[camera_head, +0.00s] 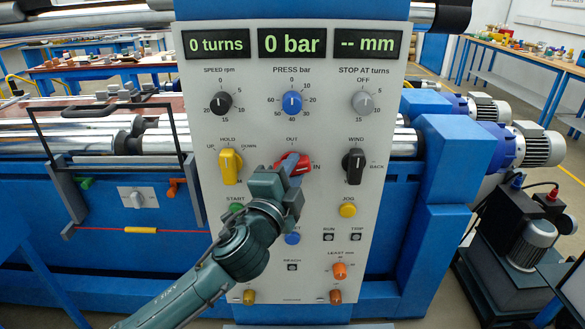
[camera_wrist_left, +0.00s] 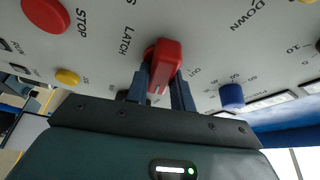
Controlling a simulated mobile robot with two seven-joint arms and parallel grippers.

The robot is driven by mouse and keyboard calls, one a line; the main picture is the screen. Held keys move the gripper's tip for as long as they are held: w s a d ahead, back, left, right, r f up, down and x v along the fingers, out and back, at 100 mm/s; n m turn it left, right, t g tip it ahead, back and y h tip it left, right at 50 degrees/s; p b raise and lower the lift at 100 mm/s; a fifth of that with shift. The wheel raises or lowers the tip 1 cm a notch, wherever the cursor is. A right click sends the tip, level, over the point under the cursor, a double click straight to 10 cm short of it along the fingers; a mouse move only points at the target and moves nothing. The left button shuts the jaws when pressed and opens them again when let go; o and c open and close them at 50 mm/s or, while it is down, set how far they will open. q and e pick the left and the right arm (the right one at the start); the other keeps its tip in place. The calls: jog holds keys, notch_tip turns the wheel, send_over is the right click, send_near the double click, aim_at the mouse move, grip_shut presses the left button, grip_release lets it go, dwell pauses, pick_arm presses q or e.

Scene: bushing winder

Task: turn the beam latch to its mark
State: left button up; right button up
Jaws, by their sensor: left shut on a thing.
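The beam latch is a red handle (camera_head: 304,164) on the grey control panel, between the OUT mark above it and the IN mark to its right. In the left wrist view the red handle (camera_wrist_left: 166,58) stands out from the panel beside the word LATCH. My left gripper (camera_head: 287,168) reaches up from below, its two blue fingers (camera_wrist_left: 161,84) on either side of the handle and shut on it. In the head view the gripper covers part of the handle, so its exact pointing is hard to tell. My right gripper is not in view.
A yellow HOLD handle (camera_head: 230,166) is left of the latch and a black WIND handle (camera_head: 356,166) right of it. The blue PRESS knob (camera_head: 292,103) is above. A red STOP button (camera_wrist_left: 46,14) shows in the wrist view. My forearm covers part of the lower panel.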

pick_arm(q)
jog(key=shift+m+g, duration=0.5)
jog(key=shift+m, duration=0.8)
jog(key=o, duration=1)
jog(key=b+v, duration=0.2)
jog(key=v, duration=1.1)
jog(key=shift+s+r, duration=0.15)
jog(key=shift+r, duration=0.05)
